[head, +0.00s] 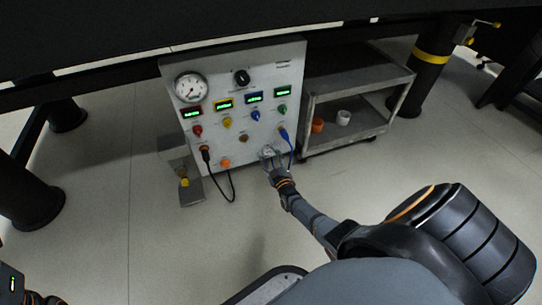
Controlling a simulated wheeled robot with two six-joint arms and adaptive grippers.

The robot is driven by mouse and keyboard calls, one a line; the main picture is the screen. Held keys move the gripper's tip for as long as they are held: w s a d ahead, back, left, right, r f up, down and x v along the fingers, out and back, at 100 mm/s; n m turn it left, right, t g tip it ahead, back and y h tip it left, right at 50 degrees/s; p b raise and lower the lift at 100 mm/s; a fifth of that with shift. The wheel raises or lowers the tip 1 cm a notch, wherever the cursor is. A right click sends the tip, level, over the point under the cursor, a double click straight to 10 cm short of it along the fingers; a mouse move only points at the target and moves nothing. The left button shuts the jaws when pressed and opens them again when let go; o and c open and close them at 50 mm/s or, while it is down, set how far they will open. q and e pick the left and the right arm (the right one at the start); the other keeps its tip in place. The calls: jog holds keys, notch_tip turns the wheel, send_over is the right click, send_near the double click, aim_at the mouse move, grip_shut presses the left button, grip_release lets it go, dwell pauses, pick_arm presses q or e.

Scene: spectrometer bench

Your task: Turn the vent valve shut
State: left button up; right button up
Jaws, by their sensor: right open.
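My right gripper (269,154) is open at the lower right of the grey instrument panel (232,135). Its fingers are at or just in front of a small fitting there, which they mostly hide. I cannot tell whether they touch it. No readable label marks the vent valve, so I cannot say for sure which fitting it is. My left gripper is not in view; only part of my left arm shows at the lower left corner.
The panel carries a round gauge (191,87), a black knob (242,77), several green displays and coloured knobs. A blue cable (291,150) hangs close to the right gripper. A grey cart (345,130) stands right of the panel. A yellow-knobbed fitting (185,183) is at lower left.

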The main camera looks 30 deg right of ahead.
jog(key=v, duration=1.2)
